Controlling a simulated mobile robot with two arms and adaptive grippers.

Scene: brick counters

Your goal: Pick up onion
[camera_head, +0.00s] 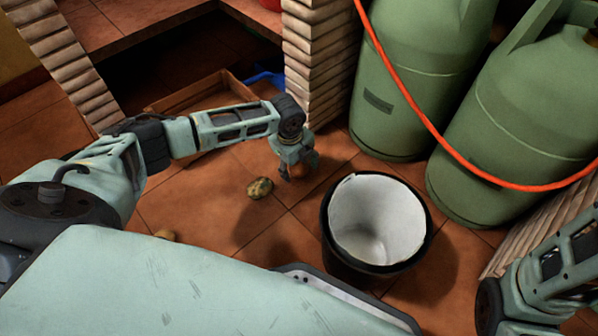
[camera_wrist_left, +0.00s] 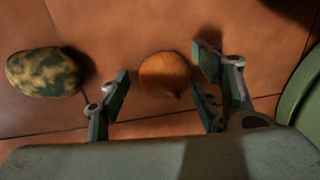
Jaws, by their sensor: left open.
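The onion (camera_wrist_left: 165,75) is round and orange-brown and lies on the tiled floor. In the left wrist view it sits between the spread fingers of my left gripper (camera_wrist_left: 162,88), with a gap visible on each side.
A mottled green-brown, potato-like item (camera_head: 260,188) lies left of the gripper, also in the left wrist view (camera_wrist_left: 43,73). A black bin (camera_head: 327,240) with a white liner stands to the right. Green gas cylinders (camera_head: 420,75) and a brick pillar (camera_head: 318,65) stand behind.

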